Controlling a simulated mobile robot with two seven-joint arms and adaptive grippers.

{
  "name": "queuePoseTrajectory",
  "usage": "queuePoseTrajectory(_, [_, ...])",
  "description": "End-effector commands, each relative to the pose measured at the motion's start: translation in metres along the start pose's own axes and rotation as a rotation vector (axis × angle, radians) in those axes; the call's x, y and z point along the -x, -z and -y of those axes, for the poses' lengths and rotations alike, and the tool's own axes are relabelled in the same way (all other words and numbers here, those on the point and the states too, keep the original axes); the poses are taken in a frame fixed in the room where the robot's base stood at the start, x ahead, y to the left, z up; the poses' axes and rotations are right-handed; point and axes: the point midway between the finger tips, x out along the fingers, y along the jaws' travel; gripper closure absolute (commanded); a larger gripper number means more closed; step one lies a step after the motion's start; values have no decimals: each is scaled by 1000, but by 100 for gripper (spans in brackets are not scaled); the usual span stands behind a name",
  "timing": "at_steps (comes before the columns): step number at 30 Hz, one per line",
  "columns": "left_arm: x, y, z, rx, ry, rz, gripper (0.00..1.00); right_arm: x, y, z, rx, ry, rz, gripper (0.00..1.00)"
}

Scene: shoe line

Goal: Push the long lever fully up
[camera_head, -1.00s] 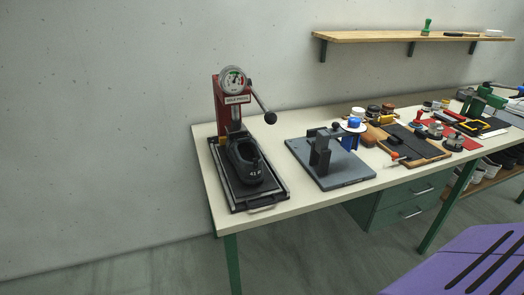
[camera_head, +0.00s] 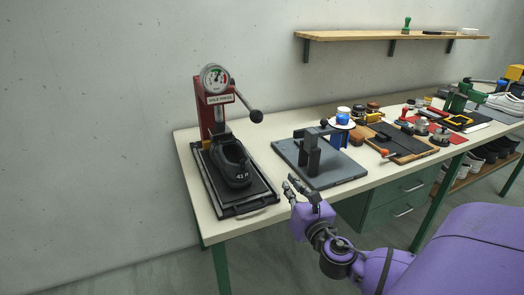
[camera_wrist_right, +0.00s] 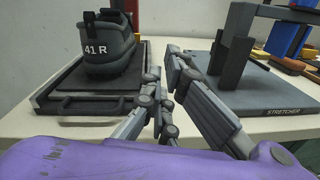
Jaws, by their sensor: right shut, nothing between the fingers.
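The red sole press (camera_head: 201,108) stands at the left end of the table, with a round gauge on top. Its long lever (camera_head: 243,101) slants down to the right and ends in a black ball knob (camera_head: 256,116). A black shoe (camera_head: 232,165) marked 41 R sits on the press tray; it also shows in the right wrist view (camera_wrist_right: 106,47). My right gripper (camera_head: 291,184) is at the table's front edge, in front of the stretcher, right of and below the lever and apart from it. Its fingers (camera_wrist_right: 165,68) are shut and empty. My left gripper is not in view.
The grey stretcher (camera_head: 337,178) stands right of the press, with its own short knobbed handle. Further right are tins, a brush board and a green tool. A wooden shelf (camera_head: 345,35) hangs on the wall. Clear tabletop lies between press and stretcher.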

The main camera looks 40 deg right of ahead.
Motion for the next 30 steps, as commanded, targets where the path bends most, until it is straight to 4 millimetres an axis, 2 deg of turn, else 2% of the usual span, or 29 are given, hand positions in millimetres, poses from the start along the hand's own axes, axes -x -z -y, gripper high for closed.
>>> queuePoseTrajectory(1, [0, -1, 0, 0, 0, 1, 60, -13, -16, -8, 98, -42, 37, 100])
queuePoseTrajectory(3, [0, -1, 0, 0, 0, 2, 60, -23, -30, -17, 201, -82, 73, 100])
queuePoseTrajectory(6, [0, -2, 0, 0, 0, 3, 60, -30, -40, -24, 281, -110, 99, 100])
queuePoseTrajectory(16, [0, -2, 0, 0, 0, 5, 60, -32, -42, -25, 298, -115, 104, 100])
queuePoseTrajectory(20, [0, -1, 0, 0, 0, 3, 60, -38, -43, -26, 296, -115, 105, 100])
queuePoseTrajectory(23, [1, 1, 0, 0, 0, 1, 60, -50, -45, -28, 296, -115, 107, 100])
queuePoseTrajectory(30, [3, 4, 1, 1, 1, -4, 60, -100, -50, -34, 295, -114, 108, 100])
